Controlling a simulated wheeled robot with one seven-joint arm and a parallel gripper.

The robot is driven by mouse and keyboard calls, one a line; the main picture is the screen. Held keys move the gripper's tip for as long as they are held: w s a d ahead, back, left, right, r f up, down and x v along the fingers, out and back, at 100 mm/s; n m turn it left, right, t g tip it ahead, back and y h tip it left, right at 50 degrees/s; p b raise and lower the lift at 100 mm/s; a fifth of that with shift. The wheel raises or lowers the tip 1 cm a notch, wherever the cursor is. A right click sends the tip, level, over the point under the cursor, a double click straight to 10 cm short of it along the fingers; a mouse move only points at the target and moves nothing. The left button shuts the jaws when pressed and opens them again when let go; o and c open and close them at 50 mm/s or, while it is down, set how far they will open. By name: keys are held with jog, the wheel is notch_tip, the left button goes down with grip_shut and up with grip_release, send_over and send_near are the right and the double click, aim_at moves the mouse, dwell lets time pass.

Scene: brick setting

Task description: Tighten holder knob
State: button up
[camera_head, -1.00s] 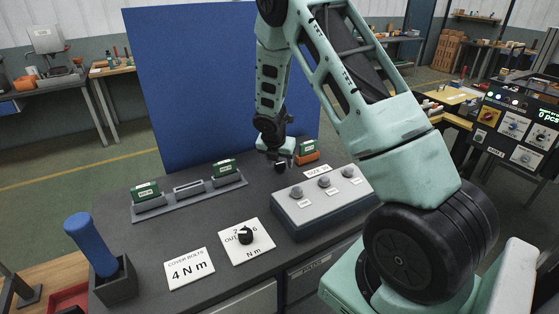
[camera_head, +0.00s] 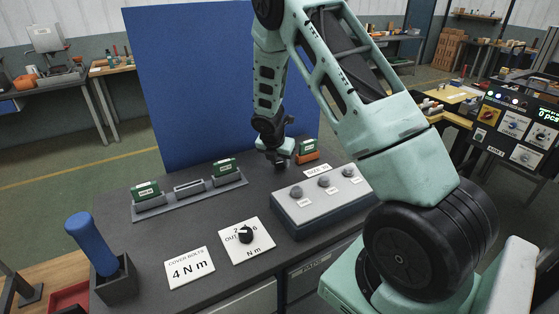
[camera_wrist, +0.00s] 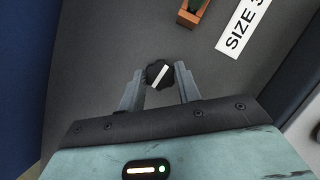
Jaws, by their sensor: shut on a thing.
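A black knob with a white line across its top (camera_wrist: 159,74) stands on the dark bench top in the wrist view. My gripper (camera_wrist: 158,78) has one finger on each side of the knob and is shut on it. The white line runs diagonally in that view. In the head view my gripper (camera_head: 279,162) reaches down at the back of the bench and mostly hides the knob. An orange holder (camera_head: 307,158) with a green block in it is just to the right. It also shows at the top of the wrist view (camera_wrist: 190,18).
A "SIZE" label (camera_head: 318,169) lies in front of the orange holder. A grey box with several knobs (camera_head: 318,212) stands nearer. A dial plate (camera_head: 262,250), a "4 N m" card (camera_head: 188,269) and a grey rack with green blocks (camera_head: 190,201) are left. A blue panel (camera_head: 195,90) rises behind.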

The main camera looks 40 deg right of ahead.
jog(key=m+g, duration=0.1)
jog(key=m, duration=0.2)
jog(key=shift+w+p, duration=0.15)
jog(key=shift+p, duration=0.2)
jog(key=m+g, duration=0.1)
jog(key=m, duration=0.2)
jog(key=shift+w+m+g, duration=0.1)
jog(key=shift+m+g, duration=0.2)
jog(key=shift+m, duration=0.1)
jog(key=m+g, duration=0.1)
jog(key=m, duration=0.2)
jog(key=m+g+b, duration=0.1)
jog(key=m, duration=0.2)
jog(key=shift+w+y, duration=0.15)
jog(key=shift+y, duration=0.25)
jog(key=m, duration=0.2)
jog(key=m+g+y+b, duration=0.1)
jog(key=m, duration=0.1)
jog(key=shift+d+m, duration=0.2)
jog(key=shift+m, duration=0.2)
jog(key=shift+m+g+y+b, duration=0.3)
jog(key=shift+m+y+b, duration=0.5)
jog(key=shift+m, duration=1.2)
jog(key=o, duration=1)
jog(key=shift+c, duration=0.2)
